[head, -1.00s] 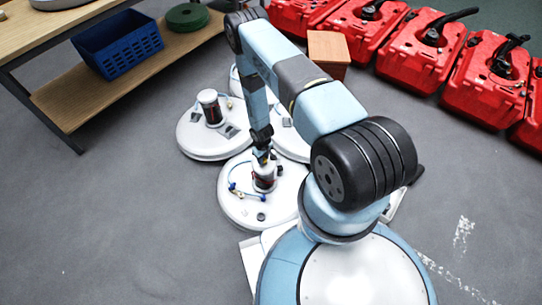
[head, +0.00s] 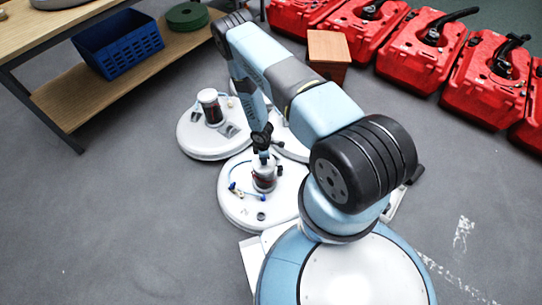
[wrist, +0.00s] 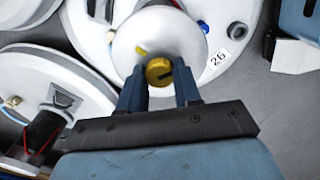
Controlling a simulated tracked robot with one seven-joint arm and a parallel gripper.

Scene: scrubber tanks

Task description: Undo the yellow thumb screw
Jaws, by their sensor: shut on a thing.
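The yellow thumb screw (wrist: 158,71) shows in the wrist view between my fingertips, in front of a round white cap (wrist: 190,45). My gripper (wrist: 159,78) is shut on it, one blue finger at each side. I cannot tell whether the screw is seated or lifted off the cap. A small yellow piece shows just beyond the screw. In the head view my gripper (head: 264,154) points down at the white-topped canister (head: 264,181) on the nearest round white tank lid (head: 238,208). The screw itself is hidden there.
More white tanks stand behind, one with a dark canister (head: 211,106). A bench with a blue basket (head: 118,45) is at the left. Red jerrycans (head: 424,52) and a brown box (head: 328,48) are at the back. Grey floor is clear at the left.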

